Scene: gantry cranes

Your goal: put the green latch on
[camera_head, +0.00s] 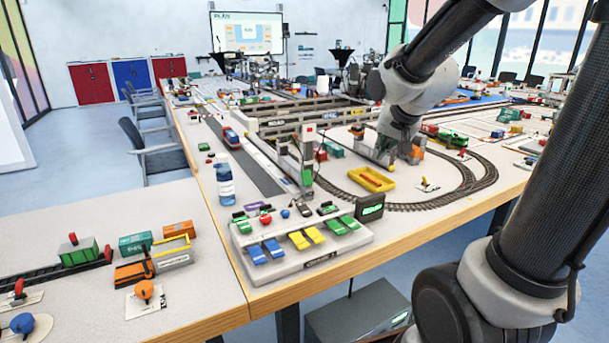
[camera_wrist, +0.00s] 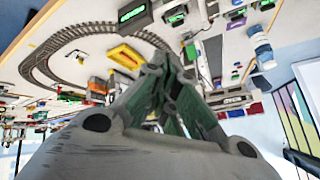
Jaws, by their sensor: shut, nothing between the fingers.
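A pale control panel (camera_head: 300,262) stands at the near edge of the table in the head view. It carries pairs of blue, yellow and green paddles. The green paddles (camera_head: 342,225) are on its right side; I cannot tell which green part is the latch. Smaller green-topped parts (camera_head: 241,221) sit at its back left. My gripper (camera_head: 377,163) hangs beyond the panel to the right, above the track area, apart from the panel. Its fingers (camera_wrist: 175,58) meet in the wrist view and hold nothing. The panel is only partly visible at the wrist view's top edge.
A dark display box with green text (camera_head: 370,207) stands at the panel's right corner. A blue-and-white bottle (camera_head: 225,183) stands behind its left. A grey crane post (camera_head: 306,160) rises behind the panel. A yellow tray (camera_head: 371,180) lies inside the looped track (camera_head: 440,203).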

